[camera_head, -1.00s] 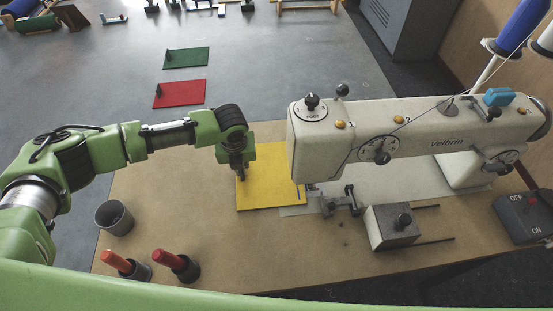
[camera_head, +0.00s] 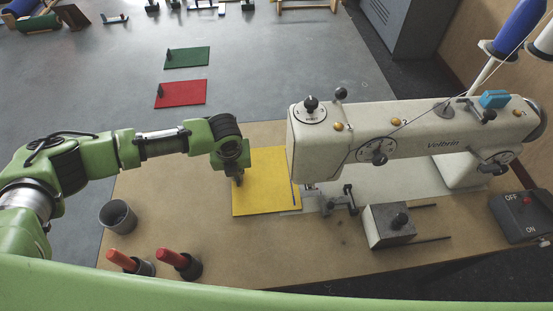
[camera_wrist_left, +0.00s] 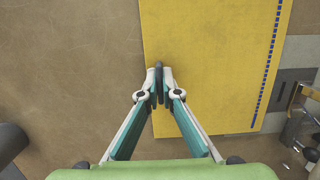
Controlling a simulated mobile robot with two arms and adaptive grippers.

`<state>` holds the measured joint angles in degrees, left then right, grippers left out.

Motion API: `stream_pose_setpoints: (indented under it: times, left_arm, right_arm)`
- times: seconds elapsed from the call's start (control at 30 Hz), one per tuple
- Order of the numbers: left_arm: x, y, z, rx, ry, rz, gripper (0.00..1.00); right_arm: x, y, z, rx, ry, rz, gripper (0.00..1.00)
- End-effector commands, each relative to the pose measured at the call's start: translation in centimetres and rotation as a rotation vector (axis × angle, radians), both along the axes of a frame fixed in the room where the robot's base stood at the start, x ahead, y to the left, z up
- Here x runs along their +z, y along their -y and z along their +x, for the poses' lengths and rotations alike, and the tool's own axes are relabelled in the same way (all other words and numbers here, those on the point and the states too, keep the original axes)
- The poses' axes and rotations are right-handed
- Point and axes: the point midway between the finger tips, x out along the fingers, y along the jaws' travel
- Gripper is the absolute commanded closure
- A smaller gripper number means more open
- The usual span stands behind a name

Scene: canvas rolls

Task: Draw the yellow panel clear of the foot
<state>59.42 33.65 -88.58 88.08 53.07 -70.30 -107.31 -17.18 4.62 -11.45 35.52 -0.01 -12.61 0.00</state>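The yellow panel (camera_head: 265,190) lies flat on the tan table, just left of the sewing machine's head. A blue dashed line runs along its right edge in the left wrist view (camera_wrist_left: 220,60). My left gripper (camera_head: 238,178) is at the panel's left edge. In the left wrist view its fingers (camera_wrist_left: 158,85) are shut on the panel's dark upright peg (camera_wrist_left: 158,68). The white sewing machine (camera_head: 420,140) stands to the right. My right gripper is not in view.
A grey cup (camera_head: 118,217) and two red-handled tools (camera_head: 172,258) in dark holders stand on the table's left part. A grey block (camera_head: 390,226) and a switch box (camera_head: 522,215) lie at right. Table left of the panel is clear. Red (camera_head: 185,94) and green (camera_head: 190,58) panels lie beyond.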

Motion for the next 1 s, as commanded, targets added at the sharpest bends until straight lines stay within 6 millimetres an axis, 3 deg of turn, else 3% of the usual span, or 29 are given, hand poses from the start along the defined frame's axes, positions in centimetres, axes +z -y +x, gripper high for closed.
stream_pose_setpoints:
  times: [0.5,0.8,0.87,1.0]
  left_arm:
    - [0.1,-1.1,-1.8,0.000,-0.002,0.002,1.00]
    - [0.0,-1.2,-2.0,0.000,-0.001,0.001,1.00]
    - [0.0,-1.2,-2.0,0.000,-0.001,0.001,0.89]
    - [0.0,-1.2,-2.0,0.000,0.000,0.000,0.89]
  right_arm:
    - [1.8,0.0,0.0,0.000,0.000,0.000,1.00]
    - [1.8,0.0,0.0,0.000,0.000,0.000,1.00]
    - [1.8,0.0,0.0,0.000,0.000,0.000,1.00]
    - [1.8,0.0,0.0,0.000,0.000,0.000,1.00]
